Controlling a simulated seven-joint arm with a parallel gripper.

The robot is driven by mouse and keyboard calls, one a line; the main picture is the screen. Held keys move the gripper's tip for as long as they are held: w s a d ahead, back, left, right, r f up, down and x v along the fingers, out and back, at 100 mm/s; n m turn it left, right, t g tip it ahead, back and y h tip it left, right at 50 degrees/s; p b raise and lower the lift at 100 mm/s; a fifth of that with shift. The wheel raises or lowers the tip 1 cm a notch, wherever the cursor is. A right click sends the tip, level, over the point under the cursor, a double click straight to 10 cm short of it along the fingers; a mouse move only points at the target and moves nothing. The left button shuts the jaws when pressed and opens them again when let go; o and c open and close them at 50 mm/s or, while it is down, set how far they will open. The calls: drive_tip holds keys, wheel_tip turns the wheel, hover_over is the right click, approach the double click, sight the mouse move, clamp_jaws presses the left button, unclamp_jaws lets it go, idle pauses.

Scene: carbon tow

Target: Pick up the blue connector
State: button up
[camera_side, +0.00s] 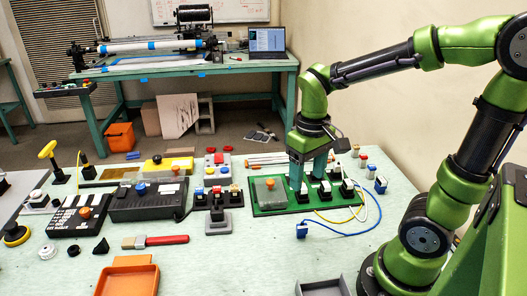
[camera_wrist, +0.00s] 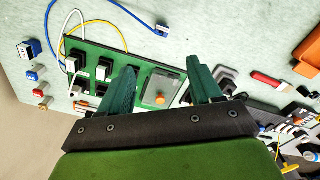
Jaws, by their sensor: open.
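A blue connector (camera_side: 302,231) lies on the table in front of the green board, at the end of a blue cable (camera_side: 345,235). In the wrist view the same connector (camera_wrist: 162,31) is near the top, at the cable's end. Another blue block with a white part (camera_side: 381,186) stands right of the board; it also shows at the left of the wrist view (camera_wrist: 30,50). My gripper (camera_side: 308,178) is open over the green board (camera_side: 262,209), pointing down, behind the cabled connector and apart from it. In the wrist view the fingers (camera_wrist: 161,66) are spread and empty.
The board carries several black sockets and a clear-covered box with an orange knob (camera_side: 270,183). White and yellow cables loop off its right side.

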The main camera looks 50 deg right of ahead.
sight(302, 223)
drive_tip(key=f, duration=1.6)
drive_tip(key=shift+s+a+f, duration=0.1)
drive_tip(key=shift+s+a, duration=0.05)
drive_tip(key=shift+a, duration=0.05)
drive_tip(key=c, duration=1.1)
wheel_tip(302, 223, up, 9)
drive_tip(key=shift+f, duration=0.1)
drive_tip(key=shift+d+r, duration=0.15)
drive_tip(key=shift+r, duration=0.2)
drive_tip(key=w+d, duration=0.2)
drive_tip(key=d, duration=0.5)
drive_tip(key=w+d, duration=0.3)
drive_tip(key=d, duration=0.5)
drive_tip(key=w+d, duration=0.3)
drive_tip(key=d, duration=0.5)
drive_tip(key=shift+w+r, duration=0.2)
drive_tip(key=shift+r, duration=0.1)
